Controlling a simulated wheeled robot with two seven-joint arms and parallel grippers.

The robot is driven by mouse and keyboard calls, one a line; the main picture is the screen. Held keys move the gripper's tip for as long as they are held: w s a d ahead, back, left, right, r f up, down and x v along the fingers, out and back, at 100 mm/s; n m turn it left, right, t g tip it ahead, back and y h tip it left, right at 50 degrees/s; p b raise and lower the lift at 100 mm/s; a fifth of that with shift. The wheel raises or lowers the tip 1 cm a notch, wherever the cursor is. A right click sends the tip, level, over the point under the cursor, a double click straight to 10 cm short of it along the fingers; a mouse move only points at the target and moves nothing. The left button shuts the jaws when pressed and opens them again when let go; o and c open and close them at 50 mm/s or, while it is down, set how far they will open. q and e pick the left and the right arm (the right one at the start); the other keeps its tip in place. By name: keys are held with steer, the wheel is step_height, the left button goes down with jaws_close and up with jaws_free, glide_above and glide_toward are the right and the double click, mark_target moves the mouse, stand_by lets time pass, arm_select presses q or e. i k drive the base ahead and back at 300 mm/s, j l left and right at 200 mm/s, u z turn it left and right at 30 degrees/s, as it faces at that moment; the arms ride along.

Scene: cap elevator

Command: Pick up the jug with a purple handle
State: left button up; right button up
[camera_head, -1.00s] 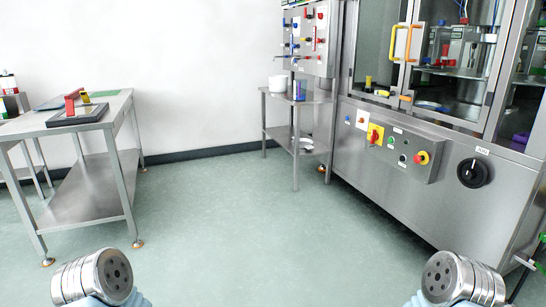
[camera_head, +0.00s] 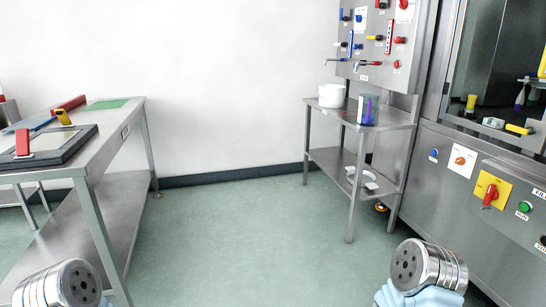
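A grey jug with a purple handle (camera_head: 368,110) stands upright on the top of a small steel side table (camera_head: 397,121). Its handle faces me. A white pot (camera_head: 332,95) stands to its left on the same top, apart from it. Only the rounded metal ends of my two arms show at the bottom left and bottom right corners. No gripper fingers are visible, and nothing of mine is near the jug.
A steel table (camera_head: 118,125) with a dark framed board (camera_head: 62,143) stands at the left. A steel machine cabinet (camera_head: 440,190) with switches fills the right. White items lie on the side table's lower shelf (camera_head: 335,160). The green floor (camera_head: 240,240) between is clear.

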mark_target(368, 110)
steer(key=i+j+z, duration=0.1)
steer(key=i+z, duration=0.2)
steer(key=i, duration=0.2)
steer(key=i+j+z, duration=0.15)
steer(key=i+z, duration=0.2)
steer(key=i+j+z, duration=0.3)
steer(key=i, duration=0.25)
